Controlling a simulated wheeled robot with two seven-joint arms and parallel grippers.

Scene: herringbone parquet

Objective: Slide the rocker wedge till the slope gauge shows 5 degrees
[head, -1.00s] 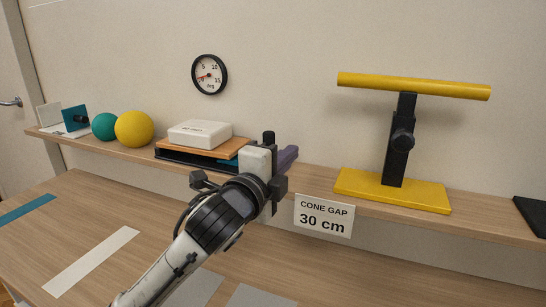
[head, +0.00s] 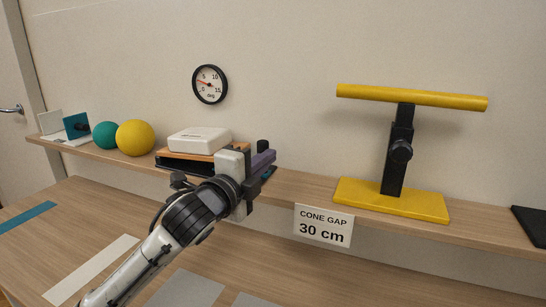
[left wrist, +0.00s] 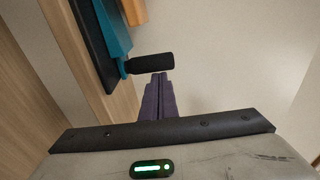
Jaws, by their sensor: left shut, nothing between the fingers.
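The round slope gauge (head: 210,84) hangs on the wall; its red needle points left, between the 0 and 5 marks. On the shelf, a wooden board (head: 190,150) lies above a black base (head: 185,164). The teal wedge (left wrist: 113,35) shows in the left wrist view, with a black knob (left wrist: 152,66) on its end. The knob (head: 262,146) also shows in the head view. My left gripper (left wrist: 158,77) is shut and empty, its purple fingertips right beside the knob; I cannot tell whether they touch. In the head view my left gripper (head: 272,157) hides part of the wedge.
A white box (head: 200,139) rests on the board. Teal (head: 105,135) and yellow (head: 135,138) balls stand left on the shelf (head: 290,185). A yellow-and-black stand (head: 398,150) and a "CONE GAP 30 cm" sign (head: 322,226) are to the right. The shelf between gripper and stand is mostly clear.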

